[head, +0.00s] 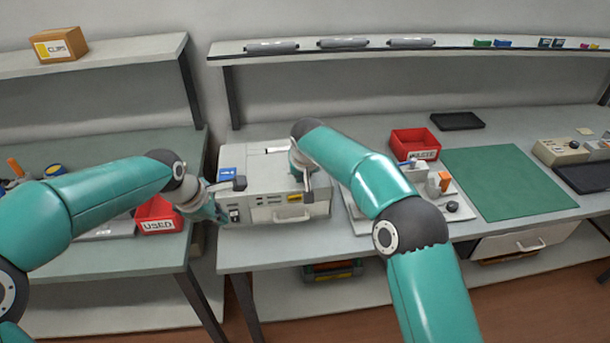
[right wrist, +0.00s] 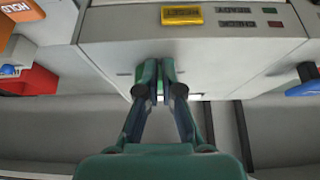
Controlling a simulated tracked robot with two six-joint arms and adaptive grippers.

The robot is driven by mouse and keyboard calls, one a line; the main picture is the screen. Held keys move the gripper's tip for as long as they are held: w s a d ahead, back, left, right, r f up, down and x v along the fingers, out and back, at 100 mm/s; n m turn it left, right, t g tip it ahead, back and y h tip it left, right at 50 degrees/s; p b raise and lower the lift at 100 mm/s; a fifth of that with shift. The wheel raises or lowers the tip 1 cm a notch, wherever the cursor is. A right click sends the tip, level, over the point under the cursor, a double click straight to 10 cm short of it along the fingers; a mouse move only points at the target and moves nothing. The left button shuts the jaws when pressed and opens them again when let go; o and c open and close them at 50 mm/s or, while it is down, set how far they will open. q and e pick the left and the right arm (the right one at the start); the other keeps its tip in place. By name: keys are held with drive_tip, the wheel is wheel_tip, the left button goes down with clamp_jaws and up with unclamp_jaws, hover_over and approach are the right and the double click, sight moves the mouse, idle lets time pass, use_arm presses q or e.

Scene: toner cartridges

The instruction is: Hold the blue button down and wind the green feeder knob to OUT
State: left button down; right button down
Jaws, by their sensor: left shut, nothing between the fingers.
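The grey machine (head: 262,172) stands on the middle bench. In the right wrist view my right gripper (right wrist: 157,70) is at the machine's pale surface, its fingers close together. A bright green part, the feeder knob (right wrist: 138,73), shows at the fingers and is mostly hidden behind them; the grip looks closed on it. Its pointer and OUT mark cannot be read. My left gripper (head: 216,207) is shut and empty at the machine's front left corner. A blue patch (head: 228,175) lies on the machine's left top; whether it is the blue button is unclear, and contact is not visible.
A yellow label (right wrist: 182,15) is on the machine near my right gripper. The red USED bin (head: 160,216) is left of the machine. The green mat (head: 505,182) is clear.

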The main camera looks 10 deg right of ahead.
drive_tip(key=shift+s+a, duration=0.15)
drive_tip(key=shift+a, duration=0.15)
idle(0.5)
drive_tip(key=shift+r, duration=2.95)
drive_tip(key=shift+d, duration=0.1)
drive_tip(key=shift+d+f, duration=0.55)
drive_tip(key=shift+f, duration=0.45)
drive_tip(key=shift+d+f, duration=0.5)
drive_tip(key=shift+f, duration=0.5)
drive_tip(key=shift+d+f, duration=0.55)
drive_tip(key=shift+f, duration=0.45)
